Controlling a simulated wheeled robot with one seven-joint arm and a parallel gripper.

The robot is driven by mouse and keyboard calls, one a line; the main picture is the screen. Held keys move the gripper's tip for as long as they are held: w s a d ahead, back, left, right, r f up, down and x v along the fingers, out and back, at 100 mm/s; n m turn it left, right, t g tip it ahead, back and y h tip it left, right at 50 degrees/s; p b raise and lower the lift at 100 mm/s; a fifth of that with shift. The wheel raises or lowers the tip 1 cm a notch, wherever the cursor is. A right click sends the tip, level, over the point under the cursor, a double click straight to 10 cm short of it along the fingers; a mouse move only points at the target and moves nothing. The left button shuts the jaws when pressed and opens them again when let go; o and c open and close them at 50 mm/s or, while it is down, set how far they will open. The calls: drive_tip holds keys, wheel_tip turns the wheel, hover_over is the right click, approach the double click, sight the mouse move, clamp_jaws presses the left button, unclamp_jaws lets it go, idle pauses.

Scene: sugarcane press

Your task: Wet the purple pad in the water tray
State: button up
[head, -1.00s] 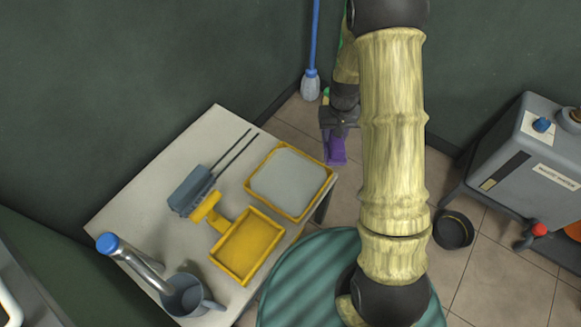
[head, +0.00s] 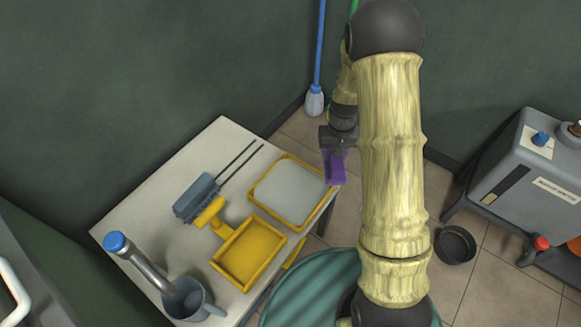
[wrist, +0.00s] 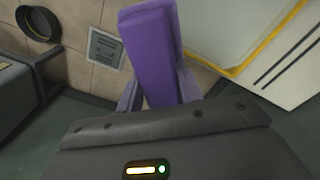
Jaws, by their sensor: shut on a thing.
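The purple pad (head: 335,168) is a slim purple block held in my gripper (head: 336,148). In the wrist view the pad (wrist: 150,50) sticks out between the purple fingers of my gripper (wrist: 160,92), which is shut on it. The water tray (head: 272,215) is a shallow yellow-rimmed tray with a pale grey surface inside, on the table's right part. In the head view the pad hangs just beside the tray's right corner. In the wrist view the tray (wrist: 262,45) lies at the upper right, apart from the pad. Their height difference is unclear.
A grey machine (head: 520,170) and a black bowl (head: 454,245) are right.

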drive_tip(key=s+a+m+p, duration=0.2)
drive_tip(key=s+a+m, duration=0.2)
drive_tip(key=a, duration=0.9)
drive_tip(key=m, duration=0.2)
drive_tip(key=shift+s+f+m+p, duration=0.15)
drive_tip(key=shift+f+m+p, duration=0.15)
drive_tip(key=shift+m, duration=0.1)
drive_tip(key=shift+f, duration=0.1)
wheel_tip(320, 180, down, 6)
drive_tip(key=b, duration=0.5)
drive_tip(key=shift+b, duration=0.35)
drive_tip(key=shift+f, duration=0.4)
idle(0.9)
drive_tip(key=shift+d, duration=0.1)
idle(0.5)
drive_tip(key=shift+s+f, duration=0.1)
drive_tip(key=shift+s, duration=0.05)
idle(0.5)
